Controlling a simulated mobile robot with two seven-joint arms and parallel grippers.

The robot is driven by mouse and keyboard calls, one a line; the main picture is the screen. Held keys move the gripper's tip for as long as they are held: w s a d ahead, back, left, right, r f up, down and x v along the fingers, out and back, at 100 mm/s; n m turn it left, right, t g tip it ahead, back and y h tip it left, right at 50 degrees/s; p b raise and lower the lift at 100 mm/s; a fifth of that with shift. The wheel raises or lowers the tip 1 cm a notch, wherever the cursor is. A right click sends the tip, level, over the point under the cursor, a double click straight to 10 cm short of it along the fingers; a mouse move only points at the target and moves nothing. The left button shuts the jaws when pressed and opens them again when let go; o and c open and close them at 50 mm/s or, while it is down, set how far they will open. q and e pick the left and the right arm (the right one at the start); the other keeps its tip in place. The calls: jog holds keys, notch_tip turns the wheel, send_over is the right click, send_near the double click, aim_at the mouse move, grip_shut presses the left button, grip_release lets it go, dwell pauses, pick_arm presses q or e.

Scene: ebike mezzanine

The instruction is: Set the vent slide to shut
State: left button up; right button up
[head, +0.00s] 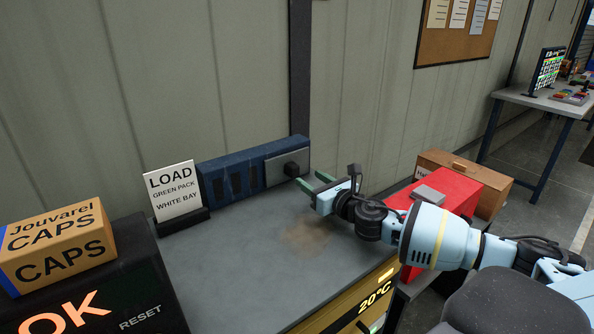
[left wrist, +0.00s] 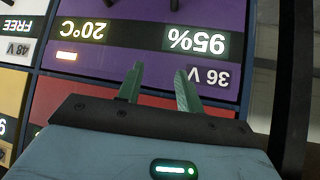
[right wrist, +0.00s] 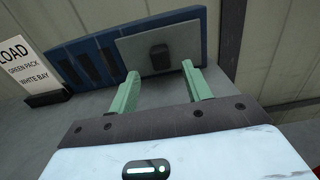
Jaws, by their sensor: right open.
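The vent is a blue panel (head: 225,178) with dark slots, standing on the grey top against the wall. Its grey slide plate (head: 287,165) with a black knob (head: 291,169) is at the panel's right end, and the slots to its left are uncovered. My right gripper (head: 312,181) is open and empty, just right of the knob and apart from it. In the right wrist view the knob (right wrist: 160,57) shows beyond and between the green fingertips (right wrist: 160,73). My left gripper (left wrist: 159,72) is open and empty, in front of a purple panel (left wrist: 140,45); the head view does not show it.
A LOAD sign (head: 173,192) stands left of the vent. A box of caps (head: 57,245) sits on a black unit at the left. A red box (head: 455,190) and a brown box (head: 490,175) are beside my right arm. The grey top (head: 240,260) is mostly clear.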

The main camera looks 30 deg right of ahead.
aim_at(296, 170)
jog(key=shift+w+a, duration=0.2)
jog(key=shift+w, duration=1.5)
jog(key=shift+w+a, duration=0.15)
jog(key=shift+w, duration=1.55)
grip_shut()
